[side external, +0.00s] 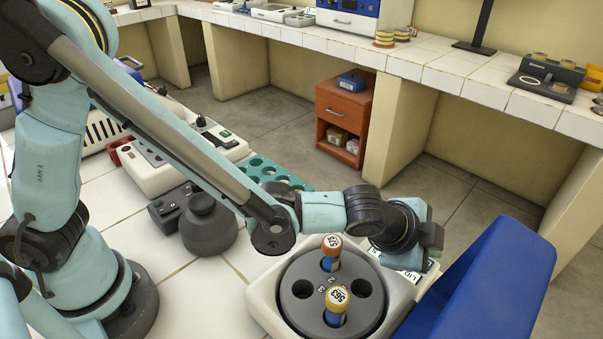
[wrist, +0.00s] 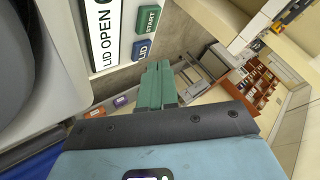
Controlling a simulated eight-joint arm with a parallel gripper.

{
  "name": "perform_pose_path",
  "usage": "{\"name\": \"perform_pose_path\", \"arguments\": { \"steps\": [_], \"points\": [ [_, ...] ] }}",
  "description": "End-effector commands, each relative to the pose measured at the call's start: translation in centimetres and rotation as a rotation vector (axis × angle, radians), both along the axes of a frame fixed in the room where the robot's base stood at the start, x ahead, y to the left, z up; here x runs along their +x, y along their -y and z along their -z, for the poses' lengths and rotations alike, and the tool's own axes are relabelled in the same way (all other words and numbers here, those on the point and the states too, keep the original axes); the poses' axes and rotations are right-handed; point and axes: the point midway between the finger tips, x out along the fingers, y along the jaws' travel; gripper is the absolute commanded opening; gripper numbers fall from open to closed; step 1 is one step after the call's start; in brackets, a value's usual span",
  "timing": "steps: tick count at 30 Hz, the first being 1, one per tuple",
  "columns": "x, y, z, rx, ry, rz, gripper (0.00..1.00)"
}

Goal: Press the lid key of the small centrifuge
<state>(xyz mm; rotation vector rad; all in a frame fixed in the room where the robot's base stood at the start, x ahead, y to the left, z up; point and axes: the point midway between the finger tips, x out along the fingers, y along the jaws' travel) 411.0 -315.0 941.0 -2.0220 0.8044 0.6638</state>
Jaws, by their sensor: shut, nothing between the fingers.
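The small centrifuge (side external: 265,300) stands at the front, its rotor (side external: 300,312) uncovered. A large blue panel, seemingly its raised lid (side external: 485,280), stands to the right. Two capped tubes sit in the rotor, marked 525 (side external: 331,243) and 563 (side external: 336,297). In the wrist view the control panel shows a "LID OPEN" display (wrist: 103,32), a green START key (wrist: 148,19) and a blue LID key (wrist: 142,48). My gripper (wrist: 160,66) is shut and empty, its tips just beside the LID key in that view; contact cannot be told. In the side view my gripper (side external: 431,236) is over the panel end, partly covering it.
A teal rack (side external: 262,168), a dark grey rounded device (side external: 208,225) and a white bench device (side external: 165,172) stand behind the centrifuge, near my arm. Beyond the bench are open floor and an orange cabinet (side external: 343,112).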

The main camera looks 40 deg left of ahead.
Motion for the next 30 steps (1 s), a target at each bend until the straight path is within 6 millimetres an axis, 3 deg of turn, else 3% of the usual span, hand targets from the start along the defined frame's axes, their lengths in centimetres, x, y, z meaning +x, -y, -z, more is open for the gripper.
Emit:
{"name": "perform_pose_path", "arguments": {
  "steps": [30],
  "points": [
    [0.00, 0.01, 0.77, 0.000, 0.000, 0.000, 0.00]
  ]
}}
